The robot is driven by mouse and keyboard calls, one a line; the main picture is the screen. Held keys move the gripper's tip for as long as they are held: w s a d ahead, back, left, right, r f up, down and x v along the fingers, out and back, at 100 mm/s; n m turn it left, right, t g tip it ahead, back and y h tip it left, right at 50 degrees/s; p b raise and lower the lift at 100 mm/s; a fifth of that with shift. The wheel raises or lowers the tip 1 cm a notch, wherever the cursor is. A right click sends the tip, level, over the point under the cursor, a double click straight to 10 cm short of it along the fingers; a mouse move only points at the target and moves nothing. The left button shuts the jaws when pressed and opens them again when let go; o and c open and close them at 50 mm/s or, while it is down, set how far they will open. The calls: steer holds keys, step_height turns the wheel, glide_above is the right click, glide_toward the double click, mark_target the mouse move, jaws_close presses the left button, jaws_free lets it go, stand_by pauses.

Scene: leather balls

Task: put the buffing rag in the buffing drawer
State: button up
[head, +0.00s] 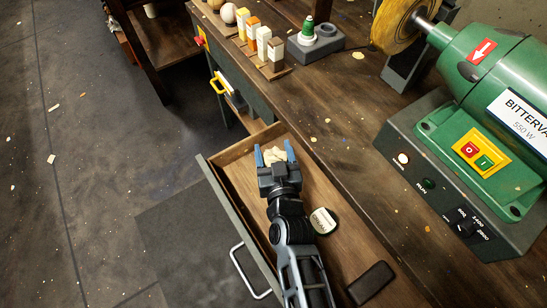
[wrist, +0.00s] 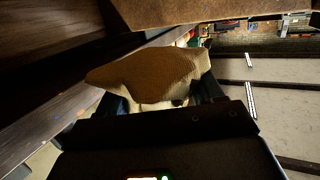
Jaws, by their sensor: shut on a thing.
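The buffing rag (head: 274,154) is a crumpled cream cloth between the blue-tipped fingers of my gripper (head: 276,157). The gripper is shut on it. In the wrist view the rag (wrist: 150,80) shows as a tan bundle between the dark fingers (wrist: 160,103), spreading out past them. A wooden drawer with a grey front (head: 232,213) and a metal handle is pulled out below the bench. My gripper and the rag are over the far end of this drawer. The gap between rag and drawer floor is hard to tell.
A round tin (head: 322,221) and a black block (head: 370,283) lie in the drawer. On the bench are a green buffing machine (head: 490,120), a row of coloured bars (head: 264,45) and a green cone on a grey stand (head: 308,35). A yellow handle (head: 218,83) sticks out farther along.

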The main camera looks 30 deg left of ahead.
steer(key=shift+f+b, duration=0.3)
steer(key=shift+f, duration=0.55)
steer(key=shift+f+b, duration=0.35)
